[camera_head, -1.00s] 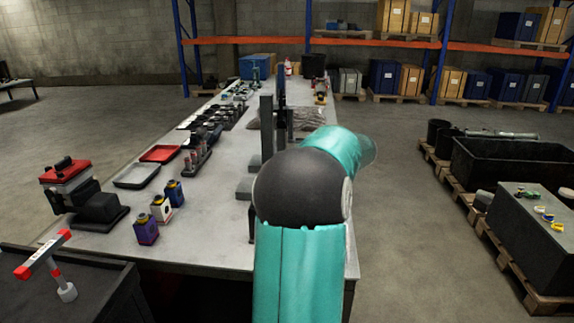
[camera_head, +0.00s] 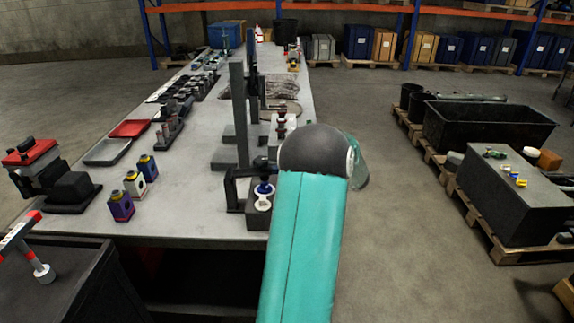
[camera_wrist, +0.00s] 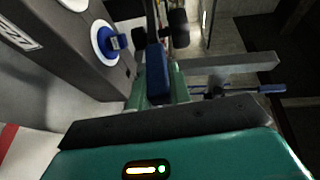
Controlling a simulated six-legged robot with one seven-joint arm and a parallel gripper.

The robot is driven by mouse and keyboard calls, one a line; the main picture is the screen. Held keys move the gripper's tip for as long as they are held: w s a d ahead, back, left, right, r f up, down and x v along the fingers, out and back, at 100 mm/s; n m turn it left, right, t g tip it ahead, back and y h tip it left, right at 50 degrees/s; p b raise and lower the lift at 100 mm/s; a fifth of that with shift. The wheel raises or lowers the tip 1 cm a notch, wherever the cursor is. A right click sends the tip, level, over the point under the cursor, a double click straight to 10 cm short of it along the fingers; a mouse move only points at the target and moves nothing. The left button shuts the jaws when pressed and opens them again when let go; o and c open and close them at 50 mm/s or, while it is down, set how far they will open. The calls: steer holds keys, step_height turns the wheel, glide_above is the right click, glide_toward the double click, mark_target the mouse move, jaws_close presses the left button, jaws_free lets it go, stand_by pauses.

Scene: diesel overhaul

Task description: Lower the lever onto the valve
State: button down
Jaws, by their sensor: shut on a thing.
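In the wrist view my gripper (camera_wrist: 160,88) is shut on a narrow blue bar, which I take to be the lever (camera_wrist: 157,72). The bar runs away from the palm toward dark rounded parts. Left of it, apart from the fingers, a blue piece in a white ring, seemingly the valve (camera_wrist: 108,42), sits on a grey block. In the head view the valve (camera_head: 264,189) shows blue and white on a dark block at the bench's right edge, beside a black bracket (camera_head: 233,190). My arm hides my gripper there. The gap between lever and valve is unclear.
Tall dark uprights (camera_head: 238,115) stand on the bench (camera_head: 190,200) just behind the block. Several small bottles (camera_head: 135,184), a red tray (camera_head: 130,128) and a grey tray (camera_head: 107,152) lie to the left. Open floor (camera_head: 390,240) lies right of the bench.

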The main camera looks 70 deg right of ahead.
steer(key=c, duration=1.3)
jaws_free()
steer(key=s, duration=0.4)
steer(key=s+r, duration=0.1)
steer(key=s, duration=0.8)
steer(key=shift+s+r, duration=0.3)
